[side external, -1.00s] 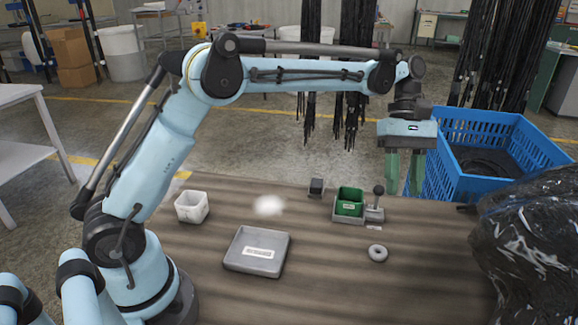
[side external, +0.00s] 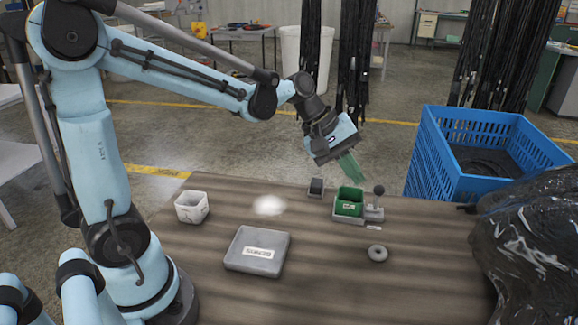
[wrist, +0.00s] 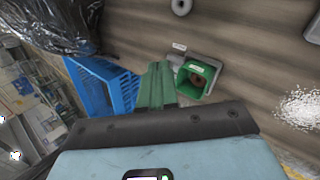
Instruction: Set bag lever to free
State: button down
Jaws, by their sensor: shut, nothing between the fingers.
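A small lever with a dark ball knob (side external: 379,190) stands on a grey base (side external: 374,213) right beside a green box (side external: 349,203). In the wrist view the green box (wrist: 197,78) is open-topped with something brown inside; the lever cannot be made out there, perhaps hidden by my fingers. A small white label (side external: 374,227) lies in front of the base. My gripper (side external: 352,167) has green fingers, shut and empty, tilted down to the right above and behind the box. Its fingers (wrist: 157,80) lie together in the wrist view.
A black plastic bag (side external: 530,240) bulges at the table's right edge. A blue crate (side external: 455,170) stands behind it. A grey tray (side external: 257,250), white cup (side external: 192,207), white pile (side external: 269,205), small dark block (side external: 316,187) and grey ring (side external: 377,253) are on the table. Black hoses (side external: 355,60) hang behind.

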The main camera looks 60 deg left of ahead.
jog(key=s+a+f+t+y, duration=0.2)
jog(key=s+a+t, duration=0.2)
jog(key=s, duration=0.1)
send_near(377, 198)
jog(key=shift+s+d+f, duration=0.1)
jog(key=shift+f, duration=0.85)
jog(key=shift+s+d+f, duration=0.1)
jog(key=shift+s+f, duration=0.05)
jog(key=shift+f, duration=0.75)
jog(key=shift+w+d+r, duration=0.15)
jog(key=shift+w+d, duration=0.05)
jog(key=shift+w, duration=0.75)
jog(key=shift+w+d+r, duration=0.15)
jog(key=shift+w, duration=0.8)
jog(key=shift+w+a+r+n+g+h, duration=0.1)
jog(key=shift+w+a+n+g+h, duration=0.2)
jog(key=shift+a+g, duration=0.1)
jog(key=shift+w+a+n+g+h, duration=0.6)
jog(key=shift+w+a+g+h, duration=0.2)
jog(key=shift+g, duration=0.1)
jog(key=shift+w+a, duration=0.25)
jog(key=shift+w, duration=0.05)
